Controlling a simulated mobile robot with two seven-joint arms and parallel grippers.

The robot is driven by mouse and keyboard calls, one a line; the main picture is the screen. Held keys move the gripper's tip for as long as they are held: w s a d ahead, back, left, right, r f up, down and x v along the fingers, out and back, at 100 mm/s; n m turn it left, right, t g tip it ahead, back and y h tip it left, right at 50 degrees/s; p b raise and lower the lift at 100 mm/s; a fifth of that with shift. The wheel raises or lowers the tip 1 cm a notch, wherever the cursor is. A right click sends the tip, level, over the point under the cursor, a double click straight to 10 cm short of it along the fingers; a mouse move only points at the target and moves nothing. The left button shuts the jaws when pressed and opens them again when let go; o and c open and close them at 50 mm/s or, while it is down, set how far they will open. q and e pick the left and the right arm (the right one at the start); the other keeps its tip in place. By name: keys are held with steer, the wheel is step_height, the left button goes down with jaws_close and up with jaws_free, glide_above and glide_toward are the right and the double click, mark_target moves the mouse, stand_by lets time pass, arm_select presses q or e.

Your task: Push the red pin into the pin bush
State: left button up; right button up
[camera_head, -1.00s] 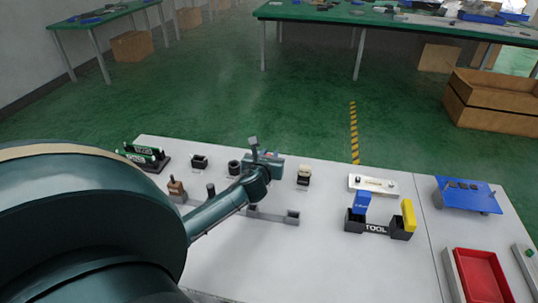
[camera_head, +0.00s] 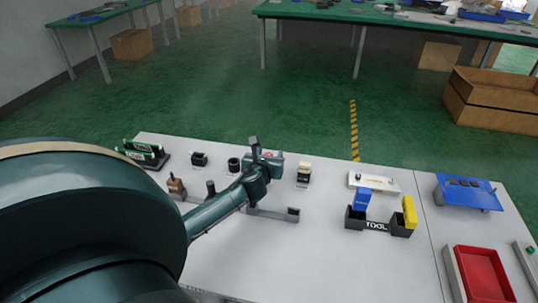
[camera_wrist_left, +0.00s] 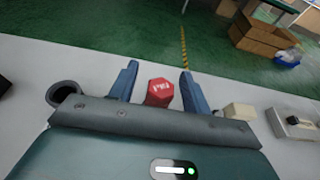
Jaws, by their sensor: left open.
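The red pin (camera_wrist_left: 160,92) shows in the left wrist view as a red hexagonal head with white lettering on top. My left gripper (camera_wrist_left: 159,71) is open, with one blue finger on each side of the head and a gap to each. In the head view my left gripper (camera_head: 266,158) is over the back middle of the bench, and it hides most of the pin. I cannot see the pin's shaft or any bush beneath it. A dark round hollow bush (camera_wrist_left: 64,94) stands left of the fingers; I cannot tell whether it is the pin bush.
A black block with a cream top (camera_head: 304,173) stands close right of the gripper. A tool holder (camera_head: 376,226) with blue and yellow pieces, a blue stand (camera_head: 468,193) and a red tray (camera_head: 480,275) are farther right.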

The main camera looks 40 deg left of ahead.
arm_select(q)
steer(key=v, duration=1.3)
steer(key=shift+p, duration=0.3)
arm_select(e)
steer(key=shift+r, duration=0.3)
arm_select(q)
steer(key=shift+s, duration=0.1)
arm_select(e)
steer(key=shift+w+r, duration=0.1)
steer(key=shift+r, duration=0.05)
